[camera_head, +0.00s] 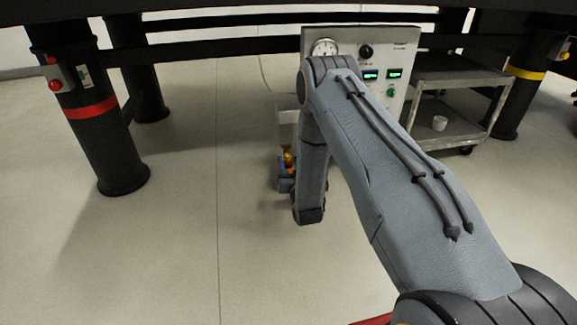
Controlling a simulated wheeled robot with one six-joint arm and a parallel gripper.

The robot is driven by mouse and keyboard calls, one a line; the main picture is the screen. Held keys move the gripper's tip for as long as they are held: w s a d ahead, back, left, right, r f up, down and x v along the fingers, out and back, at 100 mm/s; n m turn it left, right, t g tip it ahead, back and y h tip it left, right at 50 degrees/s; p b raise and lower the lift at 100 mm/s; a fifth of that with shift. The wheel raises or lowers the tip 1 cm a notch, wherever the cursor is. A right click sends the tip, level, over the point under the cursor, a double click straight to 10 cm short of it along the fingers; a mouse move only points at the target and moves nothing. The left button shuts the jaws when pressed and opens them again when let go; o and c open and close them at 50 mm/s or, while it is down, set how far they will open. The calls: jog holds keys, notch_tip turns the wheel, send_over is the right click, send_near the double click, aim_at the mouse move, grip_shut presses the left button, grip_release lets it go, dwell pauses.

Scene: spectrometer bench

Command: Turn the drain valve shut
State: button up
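A small brass-yellow piece (288,155), which may be part of the drain valve, shows just left of my forearm, in front of the control cabinet. It is small and partly covered, so I cannot tell how a handle is turned. Below it, a blue and orange part sits against my forearm; it looks like my own wrist. My arm reaches in from the lower right, bends at the elbow in front of the cabinet and hangs down. I cannot make out my gripper's fingers, nor whether they touch the valve.
The cabinet (293,42) carries a round gauge (325,47), a black knob and green displays. Thick black legs, one red-banded (92,110), stand at left. The floor (180,240) at left is clear.

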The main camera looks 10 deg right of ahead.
jog(key=shift+w, duration=0.35)
grip_shut()
